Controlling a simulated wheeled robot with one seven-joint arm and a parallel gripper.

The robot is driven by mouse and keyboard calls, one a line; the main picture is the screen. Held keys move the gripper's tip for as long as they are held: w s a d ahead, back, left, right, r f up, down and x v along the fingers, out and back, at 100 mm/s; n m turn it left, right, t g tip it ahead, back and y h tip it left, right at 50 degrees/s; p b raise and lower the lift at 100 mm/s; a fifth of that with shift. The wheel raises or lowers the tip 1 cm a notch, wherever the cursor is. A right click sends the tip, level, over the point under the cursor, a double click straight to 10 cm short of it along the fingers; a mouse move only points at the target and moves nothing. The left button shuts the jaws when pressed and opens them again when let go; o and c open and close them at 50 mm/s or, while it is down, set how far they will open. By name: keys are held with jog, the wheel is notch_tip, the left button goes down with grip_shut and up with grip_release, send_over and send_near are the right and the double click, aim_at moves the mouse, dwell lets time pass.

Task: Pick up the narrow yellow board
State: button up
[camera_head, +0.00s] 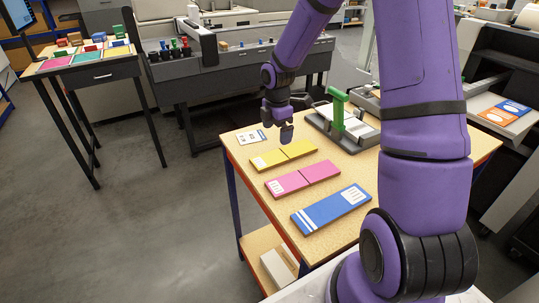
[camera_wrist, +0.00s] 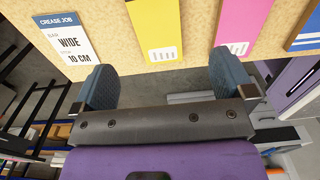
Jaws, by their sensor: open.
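The narrow yellow board (camera_head: 272,159) lies flat on the wooden table, at the far end of a row of three boards, with a crease line across its middle. Its label end shows in the wrist view (camera_wrist: 155,28) at the top, between and ahead of the fingertips. My gripper (camera_head: 279,127) is open and empty, above the far left side of the table. In the wrist view, the two blue-grey fingers of my gripper (camera_wrist: 165,85) are spread wider than the yellow board. They appear apart from it; their exact height is unclear.
A pink board (camera_head: 290,182) and a wider blue board (camera_head: 320,213) lie nearer on the table (camera_head: 255,208). A card (camera_wrist: 68,38) reads "CREASE JOB, BAR WIDE, 10 CM". A green-handled creasing device (camera_head: 340,118) stands to the right. A side table (camera_head: 92,75) holds coloured blocks.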

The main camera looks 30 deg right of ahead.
send_over(276, 156)
jog(key=f, duration=0.5)
jog(key=shift+s+a, duration=0.2)
jog(key=shift+s, duration=0.15)
jog(key=shift+w+d+f, duration=0.1)
jog(key=shift+w+f, duration=0.05)
jog(key=shift+f, duration=1.2)
jog(key=shift+w+d+f, duration=0.1)
jog(key=shift+w+f, duration=0.05)
jog(key=shift+f, duration=1.15)
jog(key=c, duration=1)
